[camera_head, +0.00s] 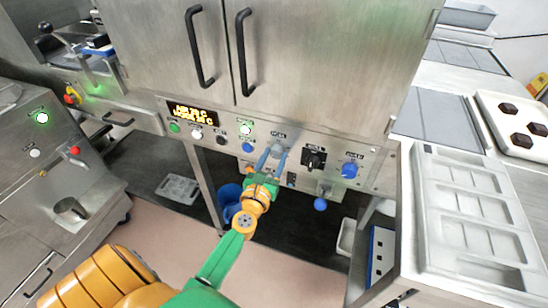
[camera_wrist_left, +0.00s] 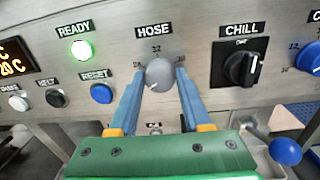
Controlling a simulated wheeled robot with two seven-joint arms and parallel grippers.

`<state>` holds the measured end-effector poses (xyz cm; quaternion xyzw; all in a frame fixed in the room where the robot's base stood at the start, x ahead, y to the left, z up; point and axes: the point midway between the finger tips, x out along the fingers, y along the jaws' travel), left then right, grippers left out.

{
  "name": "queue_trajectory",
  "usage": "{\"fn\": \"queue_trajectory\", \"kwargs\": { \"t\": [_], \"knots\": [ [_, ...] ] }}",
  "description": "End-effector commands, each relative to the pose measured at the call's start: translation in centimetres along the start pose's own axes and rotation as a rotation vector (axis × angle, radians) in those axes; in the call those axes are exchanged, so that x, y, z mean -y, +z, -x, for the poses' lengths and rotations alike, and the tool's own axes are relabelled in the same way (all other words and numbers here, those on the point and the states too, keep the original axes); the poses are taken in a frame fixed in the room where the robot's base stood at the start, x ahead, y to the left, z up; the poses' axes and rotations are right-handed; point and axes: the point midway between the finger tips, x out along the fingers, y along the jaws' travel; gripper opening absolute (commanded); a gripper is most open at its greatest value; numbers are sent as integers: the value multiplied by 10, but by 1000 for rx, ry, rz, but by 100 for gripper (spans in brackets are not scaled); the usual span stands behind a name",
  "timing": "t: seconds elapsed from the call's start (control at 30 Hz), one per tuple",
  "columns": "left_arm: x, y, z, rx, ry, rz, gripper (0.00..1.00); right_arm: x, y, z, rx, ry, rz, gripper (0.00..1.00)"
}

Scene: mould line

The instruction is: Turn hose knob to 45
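The hose knob (camera_wrist_left: 160,75) is a round grey knob under the HOSE label in the left wrist view. A small pale mark shows near its lower left edge. It also shows in the head view (camera_head: 278,146), partly behind my fingers. My left gripper (camera_wrist_left: 160,72) has its two blue fingers on either side of the knob, with the tips close to its sides. The fingers stand apart and look open; contact with the knob is not clear. The left gripper also shows in the head view (camera_head: 273,153). My right gripper is not in view.
A black CHILL knob (camera_wrist_left: 241,63) is right of the hose knob, with a blue knob (camera_head: 349,170) beyond it. Left are a blue RESET button (camera_wrist_left: 101,93), a lit green READY button (camera_wrist_left: 81,49) and a display (camera_head: 192,114). A blue ball handle (camera_wrist_left: 285,151) hangs below.

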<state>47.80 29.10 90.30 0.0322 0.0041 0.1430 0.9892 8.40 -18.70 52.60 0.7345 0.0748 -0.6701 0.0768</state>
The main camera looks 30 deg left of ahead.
Motion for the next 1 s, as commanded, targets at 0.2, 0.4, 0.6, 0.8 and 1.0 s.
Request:
{"fn": "queue_trajectory", "kwargs": {
  "t": [0.2, 0.4, 0.6, 0.8, 1.0],
  "knots": [
    [0, 0, 0, 0, 1, 0, 0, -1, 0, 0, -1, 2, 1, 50],
    [0, 0, 0, 1, 1, -21, 0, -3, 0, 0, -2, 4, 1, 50],
    [0, -1, 0, 6, 2, -111, 0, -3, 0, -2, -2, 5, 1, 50],
    [0, -1, 0, 14, 2, -277, 0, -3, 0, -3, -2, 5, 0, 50],
    [1, -2, 0, 24, 3, -468, 0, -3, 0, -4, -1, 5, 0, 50]
  ]
}}
